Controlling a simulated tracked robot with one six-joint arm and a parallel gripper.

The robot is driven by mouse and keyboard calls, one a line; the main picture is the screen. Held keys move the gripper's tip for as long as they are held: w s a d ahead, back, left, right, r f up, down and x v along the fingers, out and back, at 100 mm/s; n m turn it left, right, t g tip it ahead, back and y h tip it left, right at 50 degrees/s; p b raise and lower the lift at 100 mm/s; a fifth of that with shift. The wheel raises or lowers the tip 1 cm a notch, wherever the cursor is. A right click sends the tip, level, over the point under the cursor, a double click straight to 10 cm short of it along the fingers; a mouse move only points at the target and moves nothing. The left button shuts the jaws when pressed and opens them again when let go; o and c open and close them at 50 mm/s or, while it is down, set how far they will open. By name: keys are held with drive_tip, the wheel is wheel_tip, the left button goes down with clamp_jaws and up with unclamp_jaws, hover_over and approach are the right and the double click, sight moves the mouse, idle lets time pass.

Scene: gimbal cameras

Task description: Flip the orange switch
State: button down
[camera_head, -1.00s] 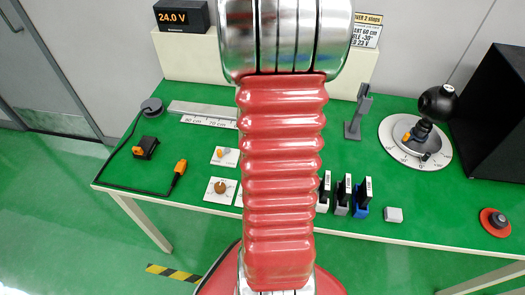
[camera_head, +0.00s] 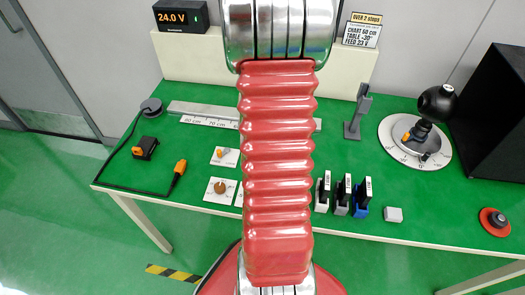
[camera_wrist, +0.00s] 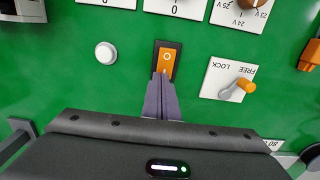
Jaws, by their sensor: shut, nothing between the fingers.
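The orange switch (camera_wrist: 166,57) shows in the wrist view, a rocker in a dark frame on the green table top, marked with a white ring. My gripper (camera_wrist: 162,77) is shut and empty. Its fingertips overlap the near end of the switch in the picture; whether they press on it, I cannot tell. The lower part of the dark frame is hidden behind the fingers. In the head view my red arm covers the middle of the table, and neither switch nor gripper shows there.
A white round button (camera_wrist: 106,51) lies left of the switch. A FREE/LOCK plate with an orange-tipped lever (camera_wrist: 229,80) lies close on the right. Labelled plates line the far side. In the head view, a display (camera_head: 181,16) reads 24.0 V, with a small green mark beside the digits.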

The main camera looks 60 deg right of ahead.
drive_tip(key=shift+s+d, duration=0.1)
drive_tip(key=shift+r, duration=0.15)
drive_tip(key=shift+r, duration=0.65)
wheel_tip(320, 180, up, 14)
drive_tip(key=d, duration=0.2)
drive_tip(key=shift+w, duration=0.45)
drive_tip(key=shift+f, duration=0.15)
idle(0.7)
